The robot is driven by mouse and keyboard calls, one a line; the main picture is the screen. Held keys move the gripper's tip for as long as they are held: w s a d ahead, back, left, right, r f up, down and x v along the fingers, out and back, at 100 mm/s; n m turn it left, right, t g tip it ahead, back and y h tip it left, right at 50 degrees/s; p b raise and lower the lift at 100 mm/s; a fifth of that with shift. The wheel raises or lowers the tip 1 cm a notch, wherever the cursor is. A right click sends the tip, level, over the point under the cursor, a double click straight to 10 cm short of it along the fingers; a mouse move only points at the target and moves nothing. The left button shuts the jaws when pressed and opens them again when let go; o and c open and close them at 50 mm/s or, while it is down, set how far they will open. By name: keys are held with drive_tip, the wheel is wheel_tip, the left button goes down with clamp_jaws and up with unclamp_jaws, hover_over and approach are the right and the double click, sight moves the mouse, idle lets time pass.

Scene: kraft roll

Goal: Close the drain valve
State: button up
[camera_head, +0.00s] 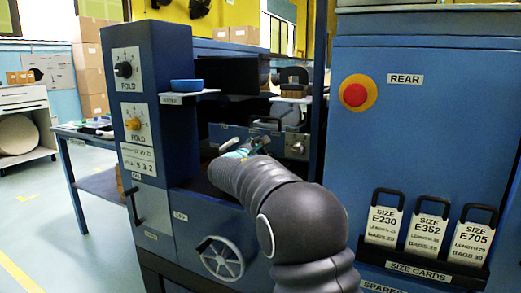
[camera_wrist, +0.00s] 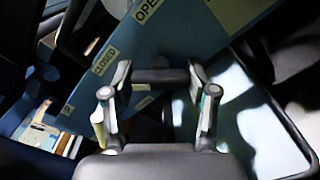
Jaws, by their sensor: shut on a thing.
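In the wrist view my gripper (camera_wrist: 160,82) has its two fingers on either side of a short dark grey bar (camera_wrist: 160,76), which looks like the drain valve's handle. The fingers are shut on its ends. Behind it is a blue panel (camera_wrist: 205,42) with an OPEN label (camera_wrist: 147,10) at the top and a CLOSED label (camera_wrist: 104,60) lower left. I cannot tell which label the handle points to. In the head view my gripper (camera_head: 247,146) reaches into the machine's recess, and my arm hides much of it and the valve.
A handwheel (camera_head: 222,259) is on the machine front below my arm. A small shelf with a blue dish (camera_head: 186,86) juts out at left of the recess. At right stands a blue cabinet (camera_head: 430,135) with a red button (camera_head: 355,93) and size cards (camera_head: 428,231).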

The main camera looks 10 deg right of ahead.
drive_tip(key=o, duration=1.2)
drive_tip(key=shift+c, duration=0.2)
drive_tip(key=v, duration=1.2)
